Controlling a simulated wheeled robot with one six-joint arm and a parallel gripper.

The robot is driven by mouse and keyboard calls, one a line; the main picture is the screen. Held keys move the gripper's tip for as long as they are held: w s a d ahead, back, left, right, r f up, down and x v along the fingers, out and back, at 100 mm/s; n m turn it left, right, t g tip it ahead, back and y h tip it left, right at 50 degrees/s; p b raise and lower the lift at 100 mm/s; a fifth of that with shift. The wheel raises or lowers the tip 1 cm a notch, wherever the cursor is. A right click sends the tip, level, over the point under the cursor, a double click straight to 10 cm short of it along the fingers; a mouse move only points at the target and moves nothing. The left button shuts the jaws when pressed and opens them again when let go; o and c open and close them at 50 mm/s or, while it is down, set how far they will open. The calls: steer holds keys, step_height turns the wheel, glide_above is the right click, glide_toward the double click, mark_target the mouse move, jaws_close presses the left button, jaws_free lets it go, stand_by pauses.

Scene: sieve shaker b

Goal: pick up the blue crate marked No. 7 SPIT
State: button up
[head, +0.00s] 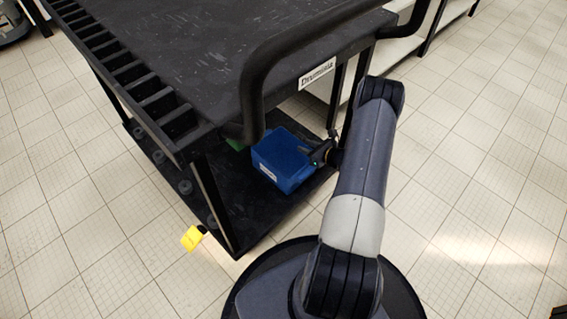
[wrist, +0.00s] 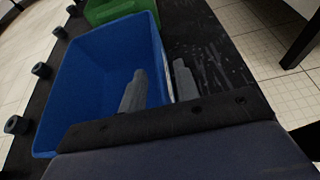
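The blue crate (head: 280,162) sits on the lower shelf of a black cart in the head view. A small white label shows on its near side, too small to read. In the wrist view the open, empty-looking crate (wrist: 82,75) fills the left and middle. My gripper (head: 315,153) is at the crate's right side in the head view. In the wrist view my gripper (wrist: 160,68) has one finger inside the crate and one outside, with the right wall between them. The fingers are apart, with a gap to the wall. The lower part of the wall is hidden.
The cart's top (head: 215,50) and its thick black handle overhang the crate. A green crate (wrist: 112,9) stands behind the blue one on the lower shelf (wrist: 220,50). Dark knobs line the shelf's left edge.

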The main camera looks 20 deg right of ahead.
steer(key=shift+c, duration=0.5)
jaws_close()
stand_by(0.9)
